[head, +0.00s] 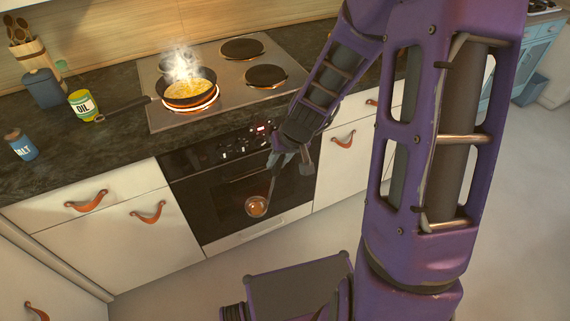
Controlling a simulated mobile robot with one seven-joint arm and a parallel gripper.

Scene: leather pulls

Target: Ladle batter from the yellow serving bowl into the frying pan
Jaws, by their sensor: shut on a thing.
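The dark frying pan (188,92) sits on the front left burner, which glows orange beneath it. Yellow batter (190,88) lies in the pan and white steam rises from it. My gripper (277,166) is shut on the handle of a ladle (256,206). The ladle hangs down in front of the oven door, below the counter edge and to the right of the pan. Its round end looks orange-brown; I cannot tell whether it holds batter. The yellow serving bowl is not seen.
A yellow oil can (83,105), a blue salt container (20,145), a dark blue canister (42,88) and a utensil holder (33,55) stand on the left counter. Several other burners are bare.

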